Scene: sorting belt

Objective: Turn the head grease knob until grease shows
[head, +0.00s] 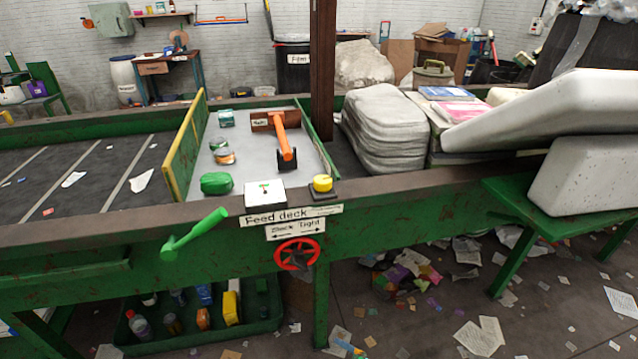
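No part is legibly marked as the head grease knob, and I cannot tell which one it is. A red handwheel (297,254) is on the green frame's front, under a label reading Slack and Tight (295,230). A yellow round knob or button (322,183) sits on a dark base on the ledge above. A small label (327,210) below it is too small to read. A green lever (196,233) sticks out from the frame to the left. I see no grease. Neither of my grippers is in view.
The grey feed deck (258,163) holds an orange-handled tool (283,135) and a green lump (216,183). Pale speckled blocks (590,175) fill the right. Below are a green crate (270,325) and littered floor.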

